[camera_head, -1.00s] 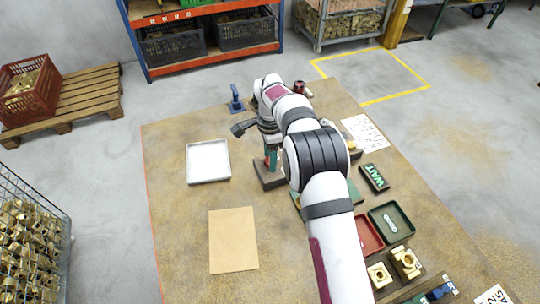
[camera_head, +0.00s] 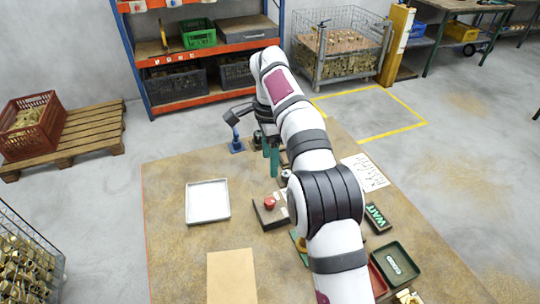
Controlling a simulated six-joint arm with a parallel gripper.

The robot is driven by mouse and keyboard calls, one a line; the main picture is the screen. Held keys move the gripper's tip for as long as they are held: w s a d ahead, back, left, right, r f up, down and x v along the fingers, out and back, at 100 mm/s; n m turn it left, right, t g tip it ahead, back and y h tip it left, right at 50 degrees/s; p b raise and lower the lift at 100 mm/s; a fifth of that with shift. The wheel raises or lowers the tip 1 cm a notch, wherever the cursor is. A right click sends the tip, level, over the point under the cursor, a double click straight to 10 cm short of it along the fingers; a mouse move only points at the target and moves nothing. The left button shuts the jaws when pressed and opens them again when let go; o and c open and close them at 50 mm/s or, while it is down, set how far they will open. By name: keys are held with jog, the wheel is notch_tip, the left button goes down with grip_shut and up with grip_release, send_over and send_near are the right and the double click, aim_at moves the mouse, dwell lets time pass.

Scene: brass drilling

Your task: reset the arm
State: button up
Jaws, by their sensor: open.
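My gripper (camera_head: 271,160) hangs from the end of my white arm near the back middle of the table (camera_head: 180,250). Its two green fingers point down and stand apart, with nothing seen between them. It is above and behind a dark block with a red knob (camera_head: 269,203). My arm runs from the lower right up to the back and hides part of the table.
A white tray (camera_head: 228,202) lies left of the dark block, and a tan sheet (camera_head: 231,278) lies in front. A blue clamp (camera_head: 236,143) stands behind. To the right are a WAIT block (camera_head: 377,217), a green GOOD tray (camera_head: 414,262) and a paper sheet (camera_head: 365,172).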

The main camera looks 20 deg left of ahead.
jog(key=shift+r, duration=0.3)
jog(key=s+d+r+n, duration=0.1)
jog(key=s+d+r, duration=0.25)
jog(key=d, duration=0.25)
jog(key=s+d+r+n+y, duration=0.1)
jog(key=s+d+r, duration=0.1)
jog(key=s+d, duration=0.35)
jog(key=s+d+r+n, duration=0.1)
jog(key=s+d+r, duration=0.1)
jog(key=d, duration=0.6)
jog(key=s+d+f, duration=0.3)
jog(key=s+d, duration=0.1)
jog(key=s, duration=0.6)
jog(key=s+d+f+n, duration=0.1)
jog(key=s+d+f, duration=0.3)
jog(key=s, duration=0.6)
jog(key=shift+f+n+y, duration=0.15)
jog(key=shift+n+y, duration=0.15)
jog(key=shift+y, duration=0.1)
